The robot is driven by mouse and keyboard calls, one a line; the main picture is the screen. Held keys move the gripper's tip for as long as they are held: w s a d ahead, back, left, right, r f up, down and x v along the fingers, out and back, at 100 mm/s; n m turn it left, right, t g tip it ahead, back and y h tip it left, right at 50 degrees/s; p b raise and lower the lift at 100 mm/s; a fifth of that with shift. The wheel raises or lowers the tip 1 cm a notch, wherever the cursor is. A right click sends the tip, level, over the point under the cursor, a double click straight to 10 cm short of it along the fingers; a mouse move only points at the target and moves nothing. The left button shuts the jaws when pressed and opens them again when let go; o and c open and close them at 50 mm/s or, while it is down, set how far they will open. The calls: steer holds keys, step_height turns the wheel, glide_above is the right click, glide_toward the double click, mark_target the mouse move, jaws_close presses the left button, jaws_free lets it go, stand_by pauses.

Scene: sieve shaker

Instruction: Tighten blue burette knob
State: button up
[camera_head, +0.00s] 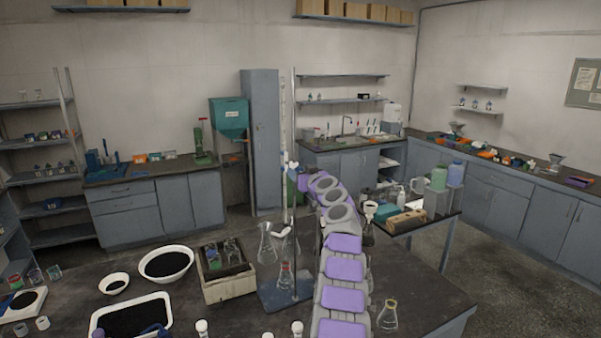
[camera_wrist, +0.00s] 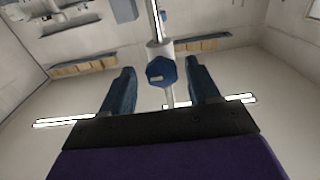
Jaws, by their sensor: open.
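The blue burette knob (camera_wrist: 161,72) is faceted and sits on a white fitting of the burette (camera_wrist: 157,22). It shows in the middle of the wrist view. My gripper (camera_wrist: 160,67) is open, with one dark blue finger on each side of the knob and a visible gap on both sides. I cannot tell how deep the knob sits between the fingers. In the head view the tall, thin burette (camera_head: 284,105) rises above the workbench, just left of my purple and grey arm. The knob and my fingertips are not clearly visible there.
Glass flasks (camera_head: 265,243) stand around the stand's blue base (camera_head: 268,296). A wooden crate (camera_head: 228,289) and white bowls (camera_head: 167,263) lie to the left. Another flask (camera_head: 388,316) stands right of my arm, near the front of the dark workbench (camera_head: 430,296).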

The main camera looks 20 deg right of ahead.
steer(key=shift+c, duration=0.3)
steer(key=c, duration=0.9)
steer(key=shift+c, duration=0.2)
steer(key=shift+m, duration=0.3)
steer(key=m, duration=0.8)
steer(key=m+p, duration=0.1)
steer(key=m, duration=0.8)
steer(key=shift+d+f, duration=0.15)
steer(key=shift+f+m, duration=0.1)
steer(key=shift+m, duration=0.2)
